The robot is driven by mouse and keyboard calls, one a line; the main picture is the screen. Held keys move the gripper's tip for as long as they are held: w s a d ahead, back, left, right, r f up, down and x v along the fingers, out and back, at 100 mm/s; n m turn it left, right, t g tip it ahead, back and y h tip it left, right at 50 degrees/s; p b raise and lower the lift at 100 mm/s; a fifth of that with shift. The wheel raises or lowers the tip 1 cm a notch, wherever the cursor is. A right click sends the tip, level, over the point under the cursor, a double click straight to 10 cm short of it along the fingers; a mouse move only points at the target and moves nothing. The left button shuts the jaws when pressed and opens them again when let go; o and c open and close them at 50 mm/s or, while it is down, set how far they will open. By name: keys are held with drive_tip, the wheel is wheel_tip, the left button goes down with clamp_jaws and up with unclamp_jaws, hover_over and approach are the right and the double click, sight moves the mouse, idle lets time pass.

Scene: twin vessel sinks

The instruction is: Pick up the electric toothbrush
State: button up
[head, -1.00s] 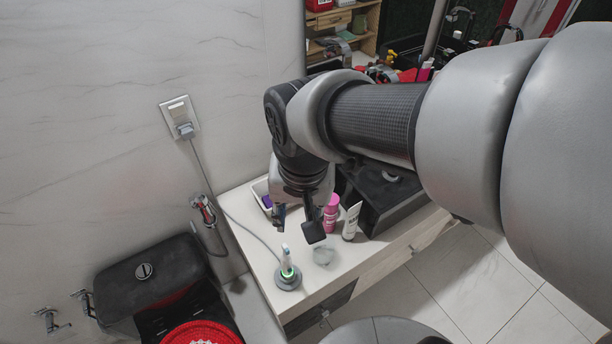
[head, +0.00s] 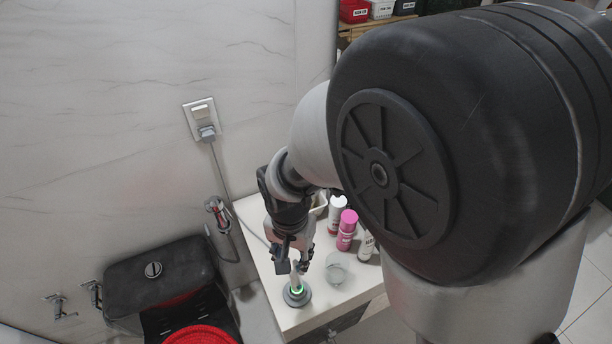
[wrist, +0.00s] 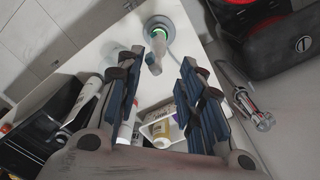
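The electric toothbrush (head: 295,281) stands upright on its round grey charger base (head: 297,296), which glows green, near the front of the white counter (head: 314,314). In the wrist view the toothbrush (wrist: 154,60) and the base (wrist: 175,27) lie just beyond the fingers. My gripper (head: 292,265) is over the toothbrush, with a finger on either side of its upper part. In the wrist view my gripper (wrist: 159,61) is open, with a gap between the fingers. The toothbrush's head is partly hidden by the fingers in the head view; I cannot tell whether they touch it.
A clear cup (head: 336,272) stands close right of the toothbrush. A pink bottle (head: 347,230), a white bottle (head: 335,214) and a white tube (head: 367,247) stand behind it. The charger's cable runs towards a wall outlet (head: 203,120). A black toilet (head: 155,275) is at left.

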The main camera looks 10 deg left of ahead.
sight(295, 262)
drive_tip(key=f, duration=0.2)
drive_tip(key=f+b, duration=0.1)
drive_tip(key=f, duration=0.1)
drive_tip(key=f+b, duration=0.1)
drive_tip(key=f, duration=0.1)
drive_tip(key=shift+w+d+f, duration=0.15)
drive_tip(key=shift+w+f, duration=0.1)
drive_tip(key=shift+c, duration=0.6)
clamp_jaws()
